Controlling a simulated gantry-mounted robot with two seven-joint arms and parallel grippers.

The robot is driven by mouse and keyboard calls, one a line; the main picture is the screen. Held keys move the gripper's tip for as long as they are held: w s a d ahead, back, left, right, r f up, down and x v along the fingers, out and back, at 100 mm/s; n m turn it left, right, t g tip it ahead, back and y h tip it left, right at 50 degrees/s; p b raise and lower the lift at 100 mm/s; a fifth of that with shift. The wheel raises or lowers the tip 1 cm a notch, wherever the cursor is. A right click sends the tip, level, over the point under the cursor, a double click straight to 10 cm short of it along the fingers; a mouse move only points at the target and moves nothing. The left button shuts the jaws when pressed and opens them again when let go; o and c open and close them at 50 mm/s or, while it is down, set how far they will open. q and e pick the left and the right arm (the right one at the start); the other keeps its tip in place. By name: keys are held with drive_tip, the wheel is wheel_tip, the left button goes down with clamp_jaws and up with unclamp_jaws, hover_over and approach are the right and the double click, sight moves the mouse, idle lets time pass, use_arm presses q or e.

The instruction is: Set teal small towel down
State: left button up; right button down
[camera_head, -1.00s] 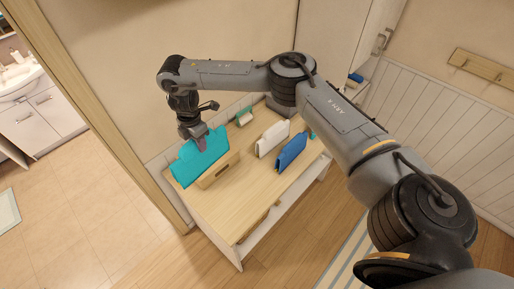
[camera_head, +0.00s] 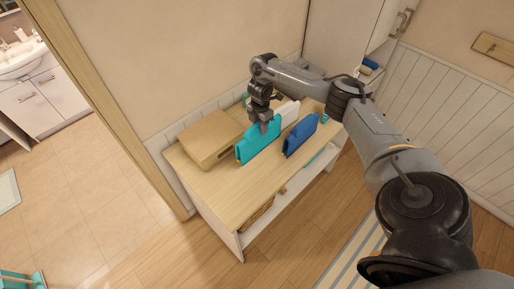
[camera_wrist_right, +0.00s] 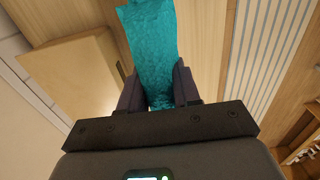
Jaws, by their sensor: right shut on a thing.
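The teal small towel (camera_head: 258,146) hangs upright from my right gripper (camera_head: 265,127), over the wooden tabletop (camera_head: 226,196). My right gripper is shut on its upper edge. In the right wrist view the towel (camera_wrist_right: 165,55) passes between the two dark fingers. I cannot tell whether its lower edge touches the tabletop. A blue towel (camera_head: 300,136) stands to its right, and a white towel (camera_head: 289,112) stands behind, partly hidden by the gripper and teal towel. My left gripper is not in view.
A wooden box (camera_head: 208,138) stands on the tabletop just left of the teal towel. The front left of the tabletop is clear. A basket (camera_head: 258,215) sits on the shelf below. The wall is close behind the table.

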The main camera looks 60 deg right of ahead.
drive_tip(key=a+f+b, duration=0.2)
drive_tip(key=a+f, duration=0.7)
drive_tip(key=f, duration=0.1)
drive_tip(key=shift+a, duration=0.4)
drive_tip(key=shift+r, duration=0.1)
drive_tip(key=c, duration=1.3)
unclamp_jaws()
drive_tip(key=shift+f+b, duration=0.2)
drive_tip(key=shift+b, duration=0.1)
drive_tip(key=o, duration=0.5)
